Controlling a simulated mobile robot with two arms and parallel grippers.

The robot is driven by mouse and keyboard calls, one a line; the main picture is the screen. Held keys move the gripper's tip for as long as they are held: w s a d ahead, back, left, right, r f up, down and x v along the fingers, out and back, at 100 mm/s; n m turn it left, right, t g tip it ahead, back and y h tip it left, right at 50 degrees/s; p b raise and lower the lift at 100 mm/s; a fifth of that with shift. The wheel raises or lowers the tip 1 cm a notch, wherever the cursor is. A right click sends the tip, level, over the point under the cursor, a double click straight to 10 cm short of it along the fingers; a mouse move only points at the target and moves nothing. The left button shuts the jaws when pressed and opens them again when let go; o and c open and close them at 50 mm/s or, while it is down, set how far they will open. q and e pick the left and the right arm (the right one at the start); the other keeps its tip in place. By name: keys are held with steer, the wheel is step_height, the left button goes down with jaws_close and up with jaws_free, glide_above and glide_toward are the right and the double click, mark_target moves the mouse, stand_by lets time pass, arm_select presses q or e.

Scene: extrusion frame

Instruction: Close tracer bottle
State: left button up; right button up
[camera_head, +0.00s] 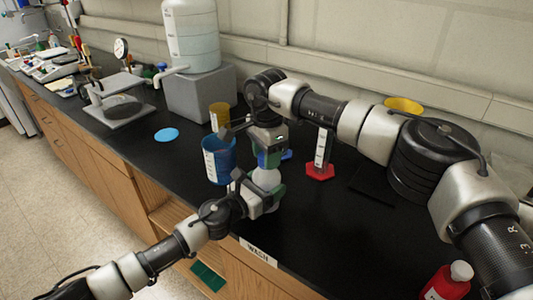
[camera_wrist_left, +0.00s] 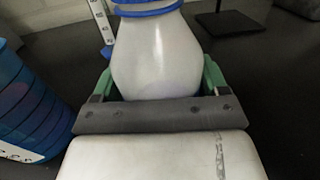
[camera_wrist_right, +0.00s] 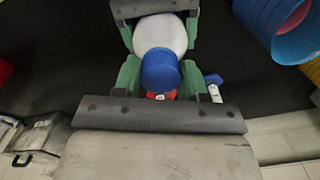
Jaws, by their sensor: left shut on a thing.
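A white bottle (camera_head: 266,179) stands upright near the counter's front edge. My left gripper (camera_head: 262,192) is shut around its body; the left wrist view shows the green fingers on both sides of the bottle (camera_wrist_left: 155,60). A blue collar (camera_wrist_left: 148,8) is at its neck, cut off at the top. My right gripper (camera_head: 268,148) is directly above the bottle. In the right wrist view a round blue cap (camera_wrist_right: 160,71) lies between its green fingers, over the white bottle. Whether the fingers press on the cap, and whether the cap rests on the neck, I cannot tell.
A blue cup (camera_head: 218,165) stands close left of the bottle, with a yellow cup (camera_head: 219,113) behind. A measuring cylinder with a red base (camera_head: 320,171) is to the right. A red bottle (camera_head: 445,283) with a white cap is at the front right. A large water tank (camera_head: 191,35) stands behind.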

steer(key=c, duration=0.5)
steer(key=shift+o, duration=0.2)
steer(key=m, duration=0.3)
steer(key=shift+m, duration=0.3)
steer(key=m, duration=0.8)
steer(key=shift+m, duration=0.4)
steer(key=m, duration=0.5)
steer(key=shift+m, duration=0.3)
steer(key=o, duration=1)
